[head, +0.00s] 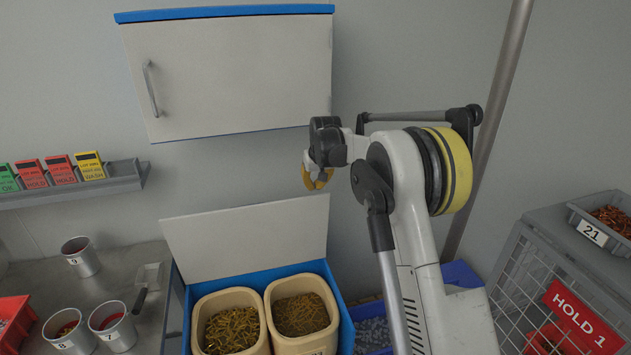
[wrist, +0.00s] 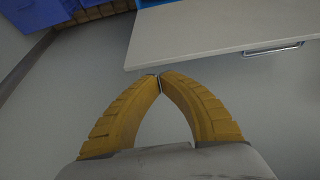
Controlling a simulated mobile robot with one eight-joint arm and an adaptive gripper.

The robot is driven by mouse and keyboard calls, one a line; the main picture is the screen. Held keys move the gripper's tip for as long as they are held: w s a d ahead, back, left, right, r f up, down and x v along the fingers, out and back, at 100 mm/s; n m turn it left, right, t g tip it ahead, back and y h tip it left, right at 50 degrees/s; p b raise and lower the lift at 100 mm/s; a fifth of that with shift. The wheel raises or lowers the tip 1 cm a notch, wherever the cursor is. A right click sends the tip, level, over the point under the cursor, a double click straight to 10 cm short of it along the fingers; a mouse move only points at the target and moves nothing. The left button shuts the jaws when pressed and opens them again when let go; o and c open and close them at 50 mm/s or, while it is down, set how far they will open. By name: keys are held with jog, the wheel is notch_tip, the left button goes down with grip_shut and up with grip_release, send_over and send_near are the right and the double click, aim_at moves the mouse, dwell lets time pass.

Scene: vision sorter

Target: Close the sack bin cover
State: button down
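The sack bin cover (head: 250,240) is a flat pale panel standing raised at the back of the blue sack bin (head: 345,310). In the wrist view, a pale panel with a metal handle along its edge, apparently this cover (wrist: 215,35), lies beyond my fingertips. The bin's front is cut off by the frame. My gripper (head: 316,184) is above the cover's upper right corner, apart from it. Its yellow fingers meet at the tips in the wrist view (wrist: 160,77), with nothing between them.
Two beige sacks (head: 228,298) of small brass-coloured parts stand in the bin. A wall cabinet (head: 230,80) hangs above the cover. A label rack (head: 125,178) and a bench with metal cups (head: 112,325) are left; a wire cage (head: 545,270) is right.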

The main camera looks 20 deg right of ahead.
jog(key=shift+b+x, duration=0.35)
jog(key=shift+x, duration=2)
